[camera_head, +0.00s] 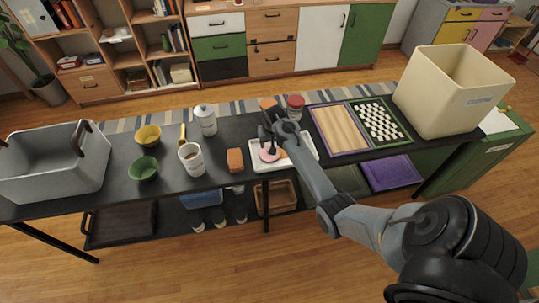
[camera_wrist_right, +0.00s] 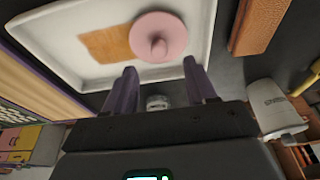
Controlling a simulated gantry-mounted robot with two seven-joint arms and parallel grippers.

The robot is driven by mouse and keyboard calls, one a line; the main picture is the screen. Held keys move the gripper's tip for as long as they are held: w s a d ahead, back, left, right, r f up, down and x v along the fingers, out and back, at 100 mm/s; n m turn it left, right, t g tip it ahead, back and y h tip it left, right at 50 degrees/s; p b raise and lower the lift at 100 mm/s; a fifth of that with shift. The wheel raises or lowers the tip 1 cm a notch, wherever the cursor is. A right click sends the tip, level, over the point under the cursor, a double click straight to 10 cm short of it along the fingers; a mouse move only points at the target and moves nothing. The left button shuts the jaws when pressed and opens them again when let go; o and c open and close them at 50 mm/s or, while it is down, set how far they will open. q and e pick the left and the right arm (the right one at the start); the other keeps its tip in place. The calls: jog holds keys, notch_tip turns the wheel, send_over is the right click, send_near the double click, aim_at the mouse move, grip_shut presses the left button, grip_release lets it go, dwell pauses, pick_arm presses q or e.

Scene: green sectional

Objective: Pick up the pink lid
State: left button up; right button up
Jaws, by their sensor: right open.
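The pink lid (camera_head: 267,155) is a round disc with a knob on top. It lies in a white tray (camera_head: 307,150) on the black table. In the right wrist view the pink lid (camera_wrist_right: 158,38) overlaps a flat orange-brown piece (camera_wrist_right: 105,44), and its knob points towards the camera. My right gripper (camera_head: 270,141) is over the tray by the lid and partly covers it in the head view. In the right wrist view its two purple fingers (camera_wrist_right: 160,78) are apart with nothing between them, and the lid is beyond their tips. My left gripper is not in view.
A brick-red block (camera_head: 235,160) and a white cup (camera_head: 191,160) stand left of the tray. A red-lidded jar (camera_head: 295,107) is behind it. A striped board (camera_head: 338,130), a checkered board (camera_head: 380,121) and a tall cream bin (camera_head: 440,105) are to the right.

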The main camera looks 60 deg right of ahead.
jog(key=shift+b+x, duration=0.45)
jog(key=shift+x, duration=2.45)
jog(key=shift+d, duration=0.1)
grip_shut()
